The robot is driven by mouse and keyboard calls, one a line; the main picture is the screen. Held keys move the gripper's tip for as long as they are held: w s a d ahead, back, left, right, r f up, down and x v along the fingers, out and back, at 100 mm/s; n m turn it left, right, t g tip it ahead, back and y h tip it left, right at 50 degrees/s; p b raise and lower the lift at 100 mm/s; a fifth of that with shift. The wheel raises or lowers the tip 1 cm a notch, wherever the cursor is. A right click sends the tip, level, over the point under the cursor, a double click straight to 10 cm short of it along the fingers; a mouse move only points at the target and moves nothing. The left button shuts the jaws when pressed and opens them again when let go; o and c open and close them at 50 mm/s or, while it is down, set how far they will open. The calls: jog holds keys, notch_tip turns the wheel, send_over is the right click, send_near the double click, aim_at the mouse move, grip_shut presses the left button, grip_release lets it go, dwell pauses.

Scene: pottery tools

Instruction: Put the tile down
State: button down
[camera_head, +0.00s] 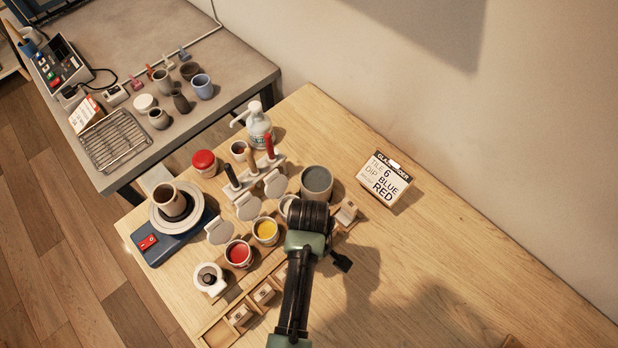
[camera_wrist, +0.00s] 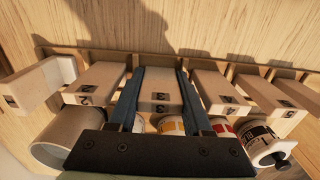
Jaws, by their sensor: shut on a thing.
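My gripper (camera_wrist: 160,76) is shut on a pale tile (camera_wrist: 159,90) marked 3, with one dark finger along each side. The held tile lies in line with the other tiles at the wooden rack (camera_wrist: 240,66); I cannot tell whether it rests there or hangs just above. In the head view my gripper's wrist hides the held tile and part of the rack (camera_head: 217,328).
Neighbouring tiles marked 2 (camera_wrist: 98,82) and 4 (camera_wrist: 217,92) lie close on both sides. Red (camera_head: 239,253) and yellow (camera_head: 265,231) glaze jars and a grey pot (camera_head: 316,183) stand nearby. A sign (camera_head: 386,180) reads tile 6, blue, red.

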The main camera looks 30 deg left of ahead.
jog(key=shift+f, duration=0.1)
jog(key=c, duration=0.6)
grip_release()
notch_tip(320, 180, up, 12)
jog(key=shift+r+b, duration=0.2)
jog(key=shift+b, duration=0.25)
